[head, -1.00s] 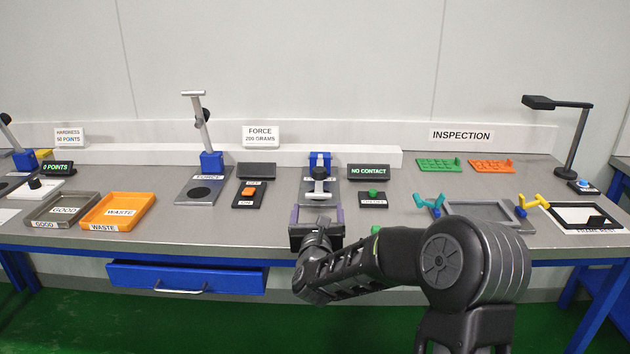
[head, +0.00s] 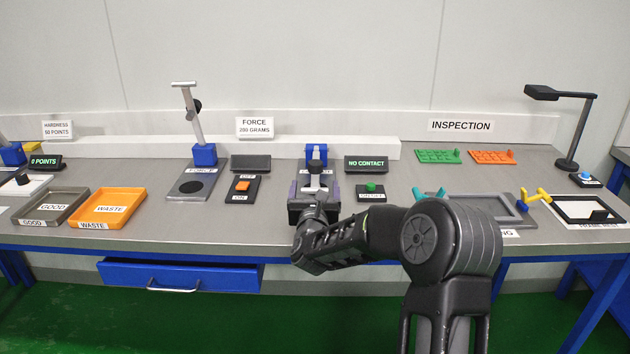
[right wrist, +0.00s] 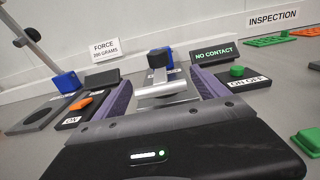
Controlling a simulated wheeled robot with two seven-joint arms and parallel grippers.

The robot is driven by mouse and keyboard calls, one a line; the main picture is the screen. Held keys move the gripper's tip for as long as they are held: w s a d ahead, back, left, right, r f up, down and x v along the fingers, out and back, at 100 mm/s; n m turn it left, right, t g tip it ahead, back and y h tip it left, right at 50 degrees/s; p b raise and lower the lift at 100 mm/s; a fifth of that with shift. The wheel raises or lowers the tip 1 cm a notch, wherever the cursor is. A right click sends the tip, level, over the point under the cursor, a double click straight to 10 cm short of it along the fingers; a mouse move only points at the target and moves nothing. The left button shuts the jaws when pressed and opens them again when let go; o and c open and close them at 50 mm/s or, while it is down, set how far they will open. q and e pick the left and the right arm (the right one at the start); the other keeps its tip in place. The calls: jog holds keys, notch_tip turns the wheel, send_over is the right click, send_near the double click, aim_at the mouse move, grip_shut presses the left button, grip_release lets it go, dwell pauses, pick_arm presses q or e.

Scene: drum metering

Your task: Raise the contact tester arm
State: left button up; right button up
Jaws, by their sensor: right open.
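The contact tester has a blue post (head: 316,152) at the back and a grey arm (head: 315,181) that lies low, pointing toward me. In the right wrist view the grey arm (right wrist: 166,88) with its crosswise bar shows in front of the blue post (right wrist: 160,57). My right gripper (head: 314,192) is open, with its purple-padded fingers on either side of the arm's front end. The wrist view shows both fingers (right wrist: 160,92) spread around the arm; I cannot tell whether they touch it. My left gripper is out of view.
A NO CONTACT display (head: 366,164) and a green button (head: 371,187) stand right of the tester. An orange switch (head: 242,186) and the raised force tester (head: 204,154) are to the left. An orange waste tray (head: 108,208) lies farther left.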

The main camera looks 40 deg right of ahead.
aim_at(316, 171)
jog(key=shift+x, duration=1.8)
jog(key=shift+c, duration=0.2)
grip_shut()
